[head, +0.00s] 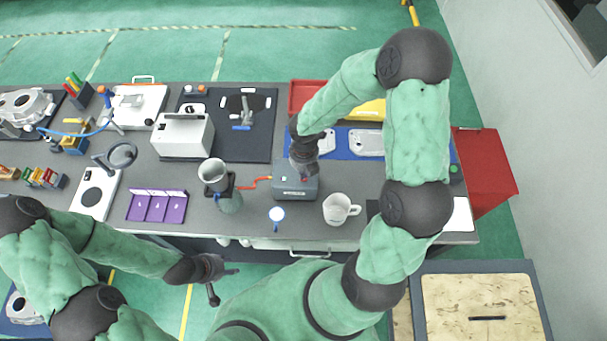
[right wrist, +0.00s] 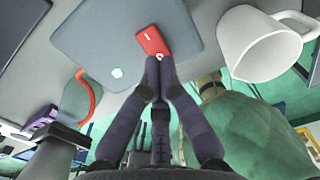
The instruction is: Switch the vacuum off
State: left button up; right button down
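The vacuum unit looks to be the grey-blue box (head: 295,193) on the bench front, below my right arm. My right gripper (head: 304,177) points down at the box. In the right wrist view its fingertips (right wrist: 159,68) are together with nothing between them, at the switch's edge; I cannot tell whether they touch. My left gripper (head: 226,284) is off the bench's front edge, fingers apart and empty.
A white mug (head: 336,209) stands right of the box. A red hose (head: 252,183) runs left toward a grey cup (head: 213,175) in a dark holder. A purple tray (head: 157,206) is further left.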

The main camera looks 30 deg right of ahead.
jog(key=shift+f+b, duration=0.55)
jog(key=shift+f, duration=0.25)
dwell(0.4)
notch_tip(320, 180, up, 7)
jog(key=p, duration=0.7)
jog(key=shift+r, duration=0.1)
dwell(0.3)
dwell(0.5)
